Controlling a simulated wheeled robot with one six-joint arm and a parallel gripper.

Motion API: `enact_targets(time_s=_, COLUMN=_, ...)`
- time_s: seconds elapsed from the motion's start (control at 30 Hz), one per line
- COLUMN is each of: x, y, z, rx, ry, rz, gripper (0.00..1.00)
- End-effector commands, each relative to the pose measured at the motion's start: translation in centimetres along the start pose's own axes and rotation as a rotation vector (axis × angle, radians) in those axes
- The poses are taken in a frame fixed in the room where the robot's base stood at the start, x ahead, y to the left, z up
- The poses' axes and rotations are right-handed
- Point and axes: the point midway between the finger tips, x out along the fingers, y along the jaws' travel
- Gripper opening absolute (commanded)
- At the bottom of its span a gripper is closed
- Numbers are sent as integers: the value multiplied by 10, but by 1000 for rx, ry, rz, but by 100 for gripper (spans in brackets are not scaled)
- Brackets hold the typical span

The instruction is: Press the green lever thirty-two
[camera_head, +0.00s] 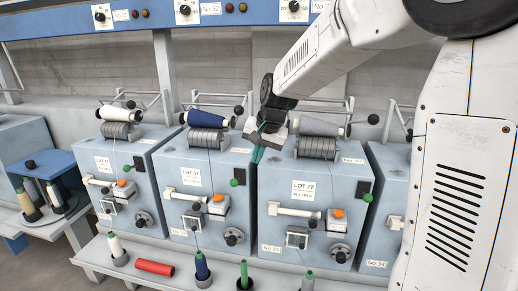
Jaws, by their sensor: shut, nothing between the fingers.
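The blue-grey spinning unit marked LOT 57 (190,205) stands between the LOT 47 and LOT 72 units. The LOT 72 unit carries a No 33 plate, so LOT 57 fits number thirty-two by order; its own plate is too small to read surely. My gripper (257,156) is shut and empty, with teal fingers pointing down. In the picture it is above and slightly right of that lever, near the top of the gap between LOT 57 and LOT 72. Its depth is unclear.
Similar green levers show on the left unit (128,168) and the LOT 72 unit (368,197). Yarn cones and spools (206,137) sit on top. A shelf (150,280) in front holds several bobbins, including a red one lying down (154,268). A blue rail (240,15) with knobs runs above.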

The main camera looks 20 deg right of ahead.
Motion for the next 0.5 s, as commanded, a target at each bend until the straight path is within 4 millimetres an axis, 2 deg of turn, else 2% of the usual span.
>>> enact_targets(time_s=0.03, x=13, y=0, z=1, rx=-1, ry=-4, rz=2, gripper=0)
enact_targets(time_s=0.2, x=49, y=0, z=1, rx=-2, ry=-4, rz=2, gripper=0)
enact_targets(time_s=0.5, x=73, y=-24, z=12, rx=-3, ry=0, rz=0, gripper=0)
